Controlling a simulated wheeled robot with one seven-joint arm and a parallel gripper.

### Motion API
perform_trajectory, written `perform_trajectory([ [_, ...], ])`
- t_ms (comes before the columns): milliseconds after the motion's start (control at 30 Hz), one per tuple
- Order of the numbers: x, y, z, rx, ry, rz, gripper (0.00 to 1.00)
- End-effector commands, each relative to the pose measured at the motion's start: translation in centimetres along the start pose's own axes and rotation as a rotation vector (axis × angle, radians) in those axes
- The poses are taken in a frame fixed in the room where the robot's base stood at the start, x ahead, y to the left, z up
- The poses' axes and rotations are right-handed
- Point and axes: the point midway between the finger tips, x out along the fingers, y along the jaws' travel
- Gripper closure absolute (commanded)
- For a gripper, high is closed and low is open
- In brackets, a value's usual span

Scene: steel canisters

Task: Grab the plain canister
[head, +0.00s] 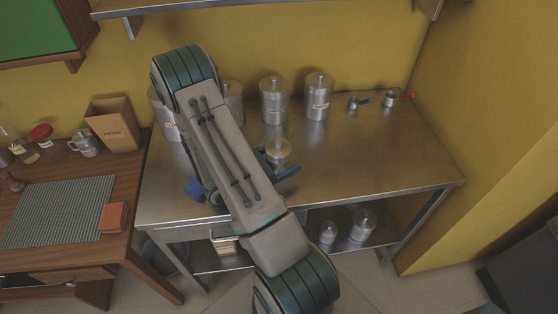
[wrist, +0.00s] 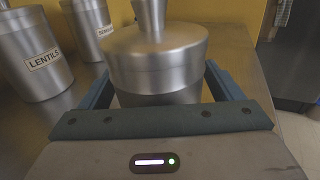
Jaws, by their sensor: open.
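A steel canister with a knobbed lid (wrist: 155,62) stands between the fingers of my gripper (wrist: 158,82) in the wrist view. No label shows on its visible side; its lower part is hidden behind the gripper body. In the head view the same canister (head: 279,152) stands on the steel table, partly hidden by my gripper (head: 276,163). My gripper is open, with one blue finger on each side of the canister. I cannot tell whether either finger touches it. A canister labelled LENTILS (wrist: 35,58) and another labelled canister (wrist: 92,27) stand to the left in the wrist view.
Labelled canisters (head: 274,102) (head: 319,98) stand along the back of the steel table (head: 395,150), others partly behind my arm. The table's right side is clear. Smaller containers (head: 362,226) stand below.

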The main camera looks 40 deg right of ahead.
Motion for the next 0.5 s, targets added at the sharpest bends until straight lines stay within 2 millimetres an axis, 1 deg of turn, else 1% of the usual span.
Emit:
perform_trajectory([
  [67,0.30,-0.02,0.01,0.000,0.000,0.000,0.14],
  [267,0.31,0.01,-0.04,0.000,0.000,0.001,0.14],
  [300,0.30,0.00,-0.04,0.000,0.000,0.001,0.25],
  [367,0.30,0.00,-0.03,0.000,0.000,0.001,0.42],
  [400,0.30,0.00,-0.03,0.000,0.000,0.001,0.53],
  [467,0.30,0.00,-0.03,0.000,0.000,0.001,0.70],
  [500,0.30,0.00,-0.03,0.000,0.000,0.001,0.70],
])
